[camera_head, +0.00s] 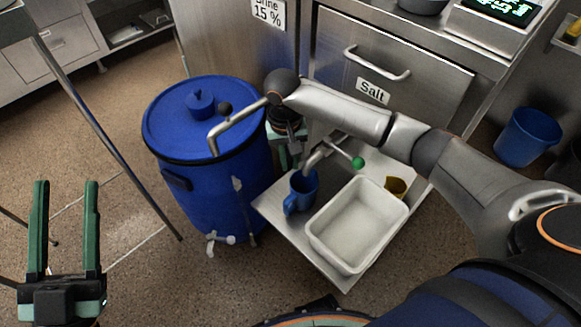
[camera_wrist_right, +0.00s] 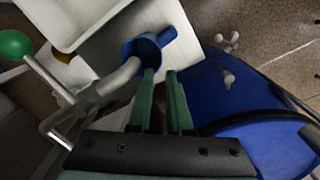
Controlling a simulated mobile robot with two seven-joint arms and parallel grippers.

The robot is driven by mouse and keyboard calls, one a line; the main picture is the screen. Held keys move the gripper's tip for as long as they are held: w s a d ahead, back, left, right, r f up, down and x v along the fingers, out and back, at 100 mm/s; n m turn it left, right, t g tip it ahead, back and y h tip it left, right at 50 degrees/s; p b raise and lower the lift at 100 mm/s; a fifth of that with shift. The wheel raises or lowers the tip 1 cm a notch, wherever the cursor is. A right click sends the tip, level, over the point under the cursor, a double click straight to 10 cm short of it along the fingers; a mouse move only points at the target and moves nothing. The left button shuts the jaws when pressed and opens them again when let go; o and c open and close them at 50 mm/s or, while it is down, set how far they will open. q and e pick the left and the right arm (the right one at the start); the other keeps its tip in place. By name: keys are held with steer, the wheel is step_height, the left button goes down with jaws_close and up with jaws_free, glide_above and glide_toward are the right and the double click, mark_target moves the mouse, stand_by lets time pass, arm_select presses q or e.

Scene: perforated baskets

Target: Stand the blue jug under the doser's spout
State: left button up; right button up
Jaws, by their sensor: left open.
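The blue jug (camera_head: 302,188) stands upright on the metal shelf, with its handle toward the lower left in the head view. It also shows in the right wrist view (camera_wrist_right: 145,48). The doser's bent metal spout (camera_head: 316,157) has its end over the jug's mouth; the spout also shows in the right wrist view (camera_wrist_right: 118,80). A green knob (camera_head: 358,163) sits on the doser's lever. My right gripper (camera_wrist_right: 161,74) has its fingers apart, tips close to the jug; contact cannot be told. My left gripper (camera_head: 66,184) is open and empty, far left of the jug.
A white tray (camera_head: 318,241) stands right of the jug on the metal shelf (camera_head: 275,205). A large lidded blue barrel (camera_head: 205,190) stands left of the shelf. A yellow cup (camera_head: 396,187) is behind the tray. A blue bucket (camera_head: 528,138) stands at the right.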

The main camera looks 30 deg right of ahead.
steer(key=a+r+n+t+y, duration=0.3)
steer(key=a+n+t+y, duration=0.35)
steer(key=a, duration=0.85)
arm_select(q)
steer(key=f+y, duration=0.1)
steer(key=w+f+n+g+y, duration=0.1)
steer(key=f, duration=0.1)
steer(key=w+f+n, duration=0.1)
steer(key=shift+w+a+f+y+p, duration=0.2)
steer(key=shift+f+y+p, duration=0.1)
steer(key=shift+y+p, duration=0.1)
arm_select(e)
steer(key=s+d+r+n+t, duration=0.1)
steer(key=s+d+r+t, duration=0.1)
steer(key=r, duration=0.4)
steer(key=s+d+r+n+t+y, duration=0.1)
steer(key=s+d+r+n+t, duration=0.1)
steer(key=s+r+t, duration=0.3)
steer(key=s+d+r+n+t+y, duration=0.1)
steer(key=s+d+r+t, duration=0.3)
steer(key=r+t, duration=0.3)
steer(key=shift+s+r, duration=0.15)
steer(key=shift+r, duration=0.25)
steer(key=shift+t, duration=0.25)
